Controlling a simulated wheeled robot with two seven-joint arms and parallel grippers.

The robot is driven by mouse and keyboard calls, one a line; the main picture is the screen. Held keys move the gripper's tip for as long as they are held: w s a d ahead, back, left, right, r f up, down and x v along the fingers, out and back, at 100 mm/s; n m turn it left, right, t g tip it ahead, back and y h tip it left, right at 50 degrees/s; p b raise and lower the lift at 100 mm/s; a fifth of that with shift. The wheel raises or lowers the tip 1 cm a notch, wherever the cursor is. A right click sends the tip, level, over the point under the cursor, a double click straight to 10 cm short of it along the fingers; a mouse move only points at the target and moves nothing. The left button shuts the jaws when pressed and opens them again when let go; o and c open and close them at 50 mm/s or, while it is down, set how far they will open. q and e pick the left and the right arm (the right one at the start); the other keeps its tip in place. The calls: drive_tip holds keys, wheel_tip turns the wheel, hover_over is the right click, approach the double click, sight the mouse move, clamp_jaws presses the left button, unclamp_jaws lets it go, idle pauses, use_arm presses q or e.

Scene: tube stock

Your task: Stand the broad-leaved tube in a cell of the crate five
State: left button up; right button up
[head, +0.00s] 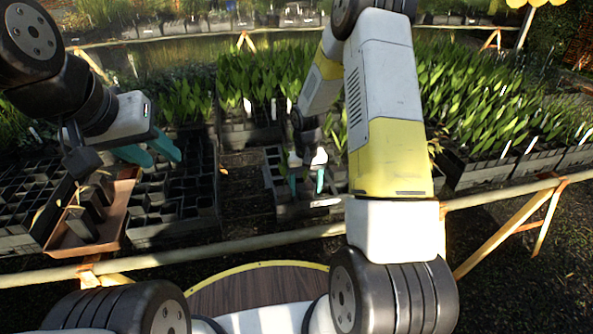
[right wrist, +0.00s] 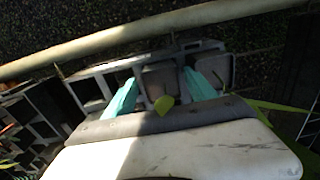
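My right gripper (head: 306,184) is low over a black crate (head: 283,207) right of the middle, its teal fingers apart. In the right wrist view the fingers (right wrist: 160,86) stand either side of a grey square tube or cell (right wrist: 160,78), with small gaps. A yellow-green broad leaf (right wrist: 164,104) shows between them, probably the broad-leaved tube's; its body is mostly hidden. My left gripper (head: 155,150) is open and empty, above and right of a brown tray (head: 82,246) holding dark tubes (head: 82,225). I cannot read which crate is five.
Another black crate (head: 172,228) with empty-looking cells stands left of the middle. Bare dark slats (head: 247,190) separate the two crates. Crates of leafy plants (head: 470,100) fill the back and right. A pale rail (head: 230,243) runs along the front edge.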

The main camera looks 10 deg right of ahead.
drive_tip(key=shift+a, duration=0.15)
drive_tip(key=shift+r, duration=3.9)
